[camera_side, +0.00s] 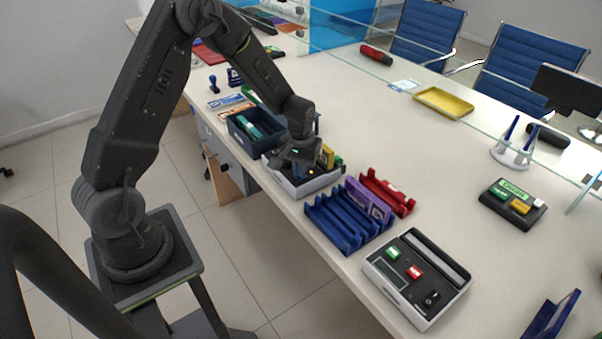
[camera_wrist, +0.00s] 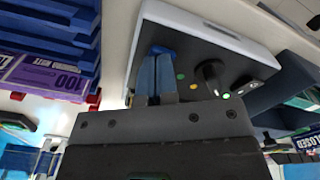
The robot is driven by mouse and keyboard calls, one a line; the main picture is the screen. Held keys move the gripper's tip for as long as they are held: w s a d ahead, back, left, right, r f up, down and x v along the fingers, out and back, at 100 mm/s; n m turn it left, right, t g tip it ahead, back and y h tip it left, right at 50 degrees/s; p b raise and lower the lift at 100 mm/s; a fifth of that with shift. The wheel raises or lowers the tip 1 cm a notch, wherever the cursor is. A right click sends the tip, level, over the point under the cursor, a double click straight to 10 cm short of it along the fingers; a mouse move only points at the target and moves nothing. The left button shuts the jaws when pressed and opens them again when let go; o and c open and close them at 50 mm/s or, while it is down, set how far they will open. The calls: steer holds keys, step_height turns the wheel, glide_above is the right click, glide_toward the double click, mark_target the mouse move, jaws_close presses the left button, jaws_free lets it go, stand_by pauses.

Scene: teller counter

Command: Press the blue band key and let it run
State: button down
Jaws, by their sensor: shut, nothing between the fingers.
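A white box-shaped machine with a dark top (camera_side: 303,188) stands at the counter's front edge, under my gripper (camera_side: 298,172). A small orange light shows on it in the side view. In the wrist view the machine (camera_wrist: 262,48) has a black knob and small green and yellow lights on its dark panel. My gripper (camera_wrist: 160,52) also shows there, with its two blue fingers shut together, empty, and their tips at the panel. I cannot tell whether they touch it. I cannot make out a blue band key; the fingers may hide it.
A blue rack (camera_side: 345,228) with a purple 100 note bundle (camera_side: 368,202) and a red rack (camera_side: 388,190) stand right of the machine. A dark blue bin (camera_side: 240,135) is close on its left. Another white device (camera_side: 395,290) has green and red keys.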

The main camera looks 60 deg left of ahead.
step_height(320, 180, up, 9)
stand_by(1.0)
steer(key=s+d+r+m+t, duration=0.2)
steer(key=s+d+r, duration=0.2)
steer(key=r, duration=0.5)
steer(key=s+d+r+m+t, duration=0.1)
steer(key=s+d+r+m, duration=0.1)
steer(key=s, duration=0.6)
steer(key=s+d+r+m+t, duration=0.2)
steer(key=s+d+r, duration=0.3)
steer(key=s, duration=0.4)
steer(key=shift+s+d+r+t, duration=0.2)
steer(key=shift+r+t, duration=0.1)
steer(key=shift+r, duration=0.1)
